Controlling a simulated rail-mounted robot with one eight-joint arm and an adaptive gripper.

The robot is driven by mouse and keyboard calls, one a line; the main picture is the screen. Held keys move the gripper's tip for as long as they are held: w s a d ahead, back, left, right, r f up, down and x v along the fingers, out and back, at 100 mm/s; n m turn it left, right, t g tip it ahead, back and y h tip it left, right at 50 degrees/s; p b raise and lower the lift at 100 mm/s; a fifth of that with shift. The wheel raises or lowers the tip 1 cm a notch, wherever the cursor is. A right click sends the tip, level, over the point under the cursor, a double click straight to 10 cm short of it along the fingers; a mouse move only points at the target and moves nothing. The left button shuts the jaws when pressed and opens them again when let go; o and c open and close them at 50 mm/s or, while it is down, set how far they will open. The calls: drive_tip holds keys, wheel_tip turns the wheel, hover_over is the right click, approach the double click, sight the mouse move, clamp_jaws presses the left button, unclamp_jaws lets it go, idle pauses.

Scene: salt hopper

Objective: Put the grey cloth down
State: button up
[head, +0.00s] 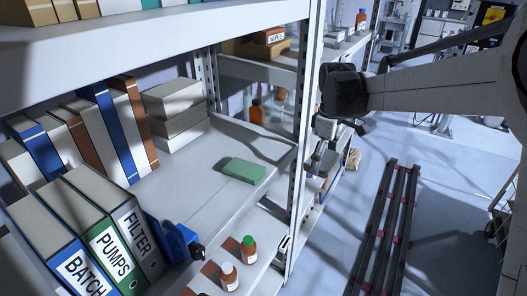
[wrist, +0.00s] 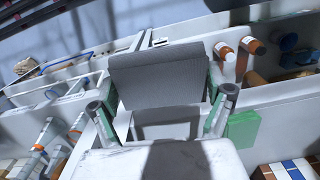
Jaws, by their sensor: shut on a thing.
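My gripper (head: 327,140) hangs in front of the shelf unit's upright post in the head view. In the wrist view my gripper (wrist: 162,108) is shut on the grey cloth (wrist: 158,72), a dark grey folded piece spanning the space between the fingers. In the head view the cloth (head: 323,161) is a small grey patch below the gripper, partly hidden. A green cloth (head: 243,170) lies flat on the middle shelf (head: 205,190), to the left of my gripper and apart from it. A green patch also shows right of the fingers in the wrist view.
Binders (head: 105,235) and grey boxes (head: 175,105) occupy the shelf's left and back. A blue tape dispenser-like object (head: 182,243) sits at its front. Brown bottles (head: 248,250) stand below. Bare shelf surrounds the green cloth. A dark slatted rack (head: 390,230) is on the floor at right.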

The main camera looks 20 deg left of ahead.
drive_tip(key=a, duration=0.1)
drive_tip(key=a+r+n, duration=0.1)
drive_tip(key=a, duration=0.1)
drive_tip(key=shift+w+a+r, duration=0.1)
drive_tip(key=shift+a+r, duration=0.1)
drive_tip(key=shift+a, duration=0.1)
drive_tip(key=p, duration=0.3)
hover_over(264, 153)
drive_tip(key=shift+f, duration=1.85)
drive_tip(key=o, duration=1.1)
drive_tip(key=shift+f, duration=0.1)
drive_tip(key=shift+o, duration=0.2)
